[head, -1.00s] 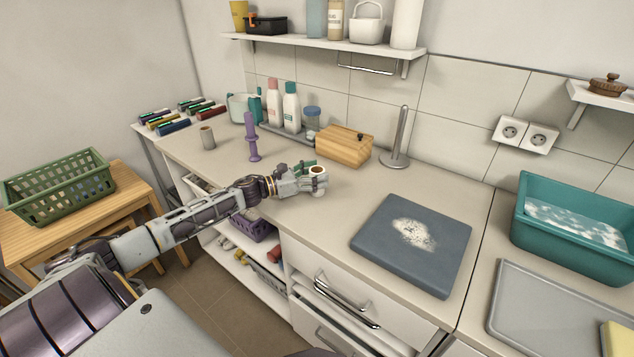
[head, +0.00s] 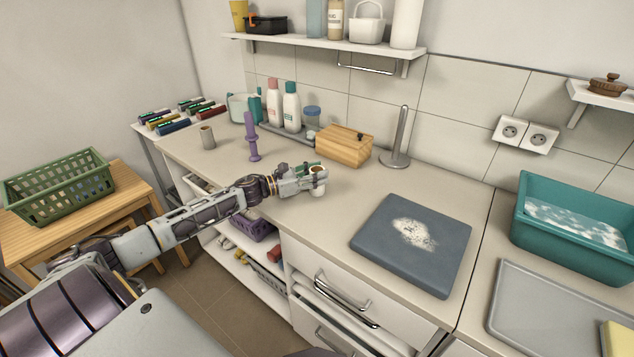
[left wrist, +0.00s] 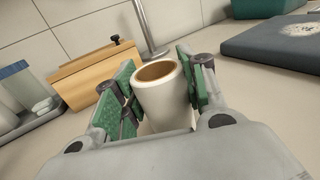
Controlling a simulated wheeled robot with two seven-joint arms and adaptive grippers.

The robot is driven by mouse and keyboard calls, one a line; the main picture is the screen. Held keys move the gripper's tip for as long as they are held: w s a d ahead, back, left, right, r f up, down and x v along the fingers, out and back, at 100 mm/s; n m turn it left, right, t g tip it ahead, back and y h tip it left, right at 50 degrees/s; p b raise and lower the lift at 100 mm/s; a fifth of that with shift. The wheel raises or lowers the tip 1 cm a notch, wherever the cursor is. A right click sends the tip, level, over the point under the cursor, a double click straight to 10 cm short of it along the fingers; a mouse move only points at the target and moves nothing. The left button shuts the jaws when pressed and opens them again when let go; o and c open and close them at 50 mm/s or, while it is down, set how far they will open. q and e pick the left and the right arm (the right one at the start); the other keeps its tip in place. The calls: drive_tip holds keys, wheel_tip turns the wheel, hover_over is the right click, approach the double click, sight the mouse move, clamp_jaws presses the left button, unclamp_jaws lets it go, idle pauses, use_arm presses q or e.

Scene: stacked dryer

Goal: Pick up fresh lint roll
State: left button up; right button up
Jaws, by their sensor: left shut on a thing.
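The fresh lint roll (left wrist: 160,95) is a white cylinder with a brown cardboard core. It stands upright between the green pads of my left gripper (left wrist: 162,92) in the left wrist view. In the head view the roll (head: 318,185) shows at the tip of my left gripper (head: 308,176), over the counter. The gripper is shut on it. Its lower end is partly hidden, so I cannot tell if it touches the counter. A purple lint roller handle (head: 252,140) stands upright on the counter to the left. My right gripper is not in view.
A grey-brown tube (head: 207,137) stands at the counter's left. A wooden box (head: 345,146) and a metal upright holder (head: 400,140) are behind my gripper. A blue-grey board (head: 412,245) with white lint lies to the right. The counter between is clear.

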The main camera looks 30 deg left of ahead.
use_arm(q)
drive_tip(key=shift+r, duration=0.1)
wheel_tip(320, 180, up, 10)
idle(1.1)
idle(0.3)
